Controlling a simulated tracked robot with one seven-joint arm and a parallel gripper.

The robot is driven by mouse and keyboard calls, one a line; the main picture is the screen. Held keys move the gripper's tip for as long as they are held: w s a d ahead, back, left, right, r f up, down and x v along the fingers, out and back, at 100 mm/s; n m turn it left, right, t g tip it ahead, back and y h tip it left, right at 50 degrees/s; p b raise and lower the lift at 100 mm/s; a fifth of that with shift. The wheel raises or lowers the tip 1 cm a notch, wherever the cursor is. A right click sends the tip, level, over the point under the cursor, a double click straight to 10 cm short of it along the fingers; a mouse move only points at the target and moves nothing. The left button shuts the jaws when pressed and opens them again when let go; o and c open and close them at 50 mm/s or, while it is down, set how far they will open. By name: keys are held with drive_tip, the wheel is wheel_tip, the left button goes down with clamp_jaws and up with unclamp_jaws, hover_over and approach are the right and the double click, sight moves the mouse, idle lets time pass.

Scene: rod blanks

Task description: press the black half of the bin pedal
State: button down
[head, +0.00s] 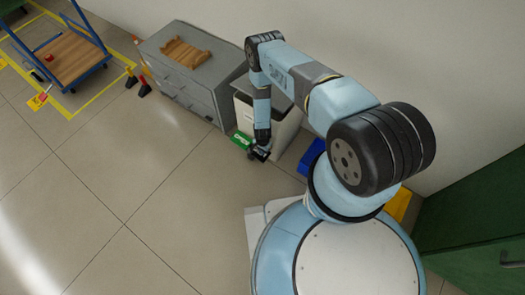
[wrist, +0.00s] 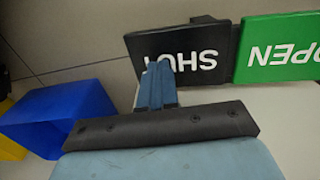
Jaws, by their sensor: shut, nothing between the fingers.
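The bin pedal has two halves. Its black half (wrist: 182,50), lettered SHUT, and its green half (wrist: 280,47), lettered OPEN, lie side by side in the wrist view, their letters upside down. In the head view the green half (head: 241,140) shows left of my gripper (head: 260,154), which mostly hides the black half. The pale bin (head: 284,126) stands behind. In the wrist view my gripper (wrist: 158,68) is shut and empty, its blue fingers overlapping the lower edge of the black half. I cannot tell whether they touch it.
A blue box (wrist: 62,115) stands beside the bin and also shows in the head view (head: 311,158). A grey drawer cabinet (head: 185,80) stands left of the bin. A cart (head: 70,54) is at far left. The tiled floor in front is clear.

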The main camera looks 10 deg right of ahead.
idle(0.5)
wheel_tip(320, 180, up, 9)
idle(0.9)
idle(0.5)
